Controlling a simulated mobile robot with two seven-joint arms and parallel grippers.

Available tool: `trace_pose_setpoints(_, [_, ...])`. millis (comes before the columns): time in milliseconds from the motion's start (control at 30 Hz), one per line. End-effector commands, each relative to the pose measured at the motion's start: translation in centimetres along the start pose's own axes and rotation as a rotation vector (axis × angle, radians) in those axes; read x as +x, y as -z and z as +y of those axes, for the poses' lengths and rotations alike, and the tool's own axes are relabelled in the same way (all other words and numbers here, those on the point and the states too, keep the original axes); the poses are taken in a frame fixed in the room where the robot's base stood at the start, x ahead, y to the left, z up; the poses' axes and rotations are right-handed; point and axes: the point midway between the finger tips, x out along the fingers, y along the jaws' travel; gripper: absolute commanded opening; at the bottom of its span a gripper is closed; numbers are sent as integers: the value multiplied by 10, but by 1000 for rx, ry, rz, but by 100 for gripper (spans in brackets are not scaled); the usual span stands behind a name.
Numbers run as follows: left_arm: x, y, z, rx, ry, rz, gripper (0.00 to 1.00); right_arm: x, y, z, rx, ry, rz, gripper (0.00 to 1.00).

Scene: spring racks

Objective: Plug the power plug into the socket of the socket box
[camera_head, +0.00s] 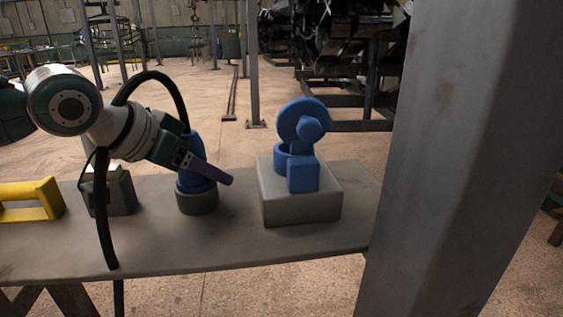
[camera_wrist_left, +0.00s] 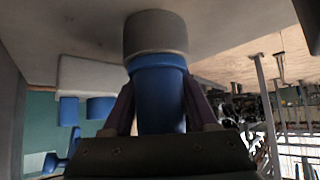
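The power plug (camera_head: 193,166), a blue cylinder with a grey end (camera_head: 197,202), stands upright on the table, grey end down. My left gripper (camera_head: 208,167) comes in from the left at the blue part. In the left wrist view the plug (camera_wrist_left: 158,95) lies between the two dark purple fingers (camera_wrist_left: 157,105), one close along each side. Whether they press on it I cannot tell. The socket box (camera_head: 300,207) is a grey block to the right of the plug, with a blue socket (camera_head: 302,175) and a raised round blue lid (camera_head: 300,118). My right gripper is out of view.
The grey table (camera_head: 235,245) carries a yellow frame-shaped object (camera_head: 32,200) at the left and a dark grey block (camera_head: 120,193) beside the plug. A grey steel post (camera_head: 455,160) stands close at the right. A narrow strip of table is clear between plug and box.

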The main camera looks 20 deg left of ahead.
Motion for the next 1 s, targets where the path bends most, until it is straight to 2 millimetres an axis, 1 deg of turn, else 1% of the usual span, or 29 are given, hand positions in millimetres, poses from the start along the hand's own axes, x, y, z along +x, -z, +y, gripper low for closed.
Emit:
trace_pose_setpoints(33, [0, 0, 0, 0, 0, -1, 49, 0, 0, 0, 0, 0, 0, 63])
trace_pose_setpoints(67, [0, 0, 0, 0, 0, -1, 45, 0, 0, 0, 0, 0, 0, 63])
trace_pose_setpoints(467, [0, -1, 0, -1, 0, -3, 0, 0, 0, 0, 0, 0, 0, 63])
trace_pose_setpoints(833, [-1, 0, 0, -1, 0, -3, 0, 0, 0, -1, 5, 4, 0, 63])
trace_pose_setpoints(1000, [-10, 11, -1, 0, 1, 1, 0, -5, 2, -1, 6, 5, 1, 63])
